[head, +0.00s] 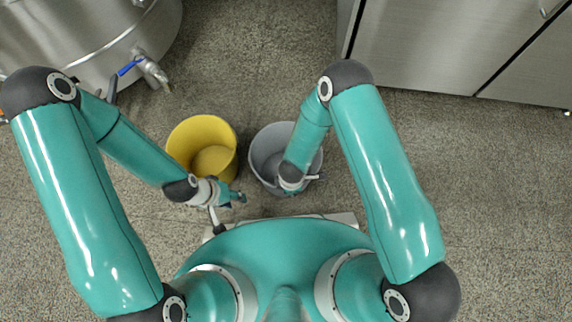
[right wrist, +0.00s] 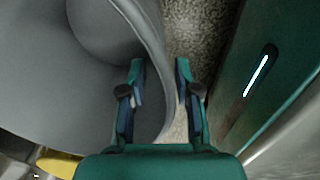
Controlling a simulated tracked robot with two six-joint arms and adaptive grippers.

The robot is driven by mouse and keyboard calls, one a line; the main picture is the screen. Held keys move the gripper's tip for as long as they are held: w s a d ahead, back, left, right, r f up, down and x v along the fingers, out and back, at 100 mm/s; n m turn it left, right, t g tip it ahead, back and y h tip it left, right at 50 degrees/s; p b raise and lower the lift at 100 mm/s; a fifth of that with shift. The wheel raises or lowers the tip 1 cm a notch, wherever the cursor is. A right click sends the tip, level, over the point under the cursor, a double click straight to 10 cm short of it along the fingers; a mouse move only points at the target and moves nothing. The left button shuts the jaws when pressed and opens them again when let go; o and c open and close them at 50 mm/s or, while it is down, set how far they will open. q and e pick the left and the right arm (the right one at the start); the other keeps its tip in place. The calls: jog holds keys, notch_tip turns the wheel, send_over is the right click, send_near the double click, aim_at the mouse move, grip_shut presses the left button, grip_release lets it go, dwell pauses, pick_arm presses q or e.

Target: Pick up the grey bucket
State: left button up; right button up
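The grey bucket (head: 262,150) stands on the floor in front of my base in the head view. It fills the left of the right wrist view (right wrist: 60,90), where I look into its inside. My right gripper (right wrist: 160,65) is open, with its fingers on either side of the bucket's wall: one over the inside, one outside. I see no firm contact. In the head view my right forearm covers part of the bucket and the right fingers are mostly hidden. My left gripper (head: 240,196) is beside the yellow bucket's lower right; its finger opening is too small to tell.
A yellow bucket (head: 187,135) stands just left of the grey one, with a narrow gap. A steel vessel (head: 90,35) with a blue-handled valve (head: 150,70) is at upper left. Steel cabinets (head: 430,45) stand at upper right. The floor at right is clear.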

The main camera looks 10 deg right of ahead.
grip_shut()
jog(key=shift+r, duration=0.1)
dwell(0.6)
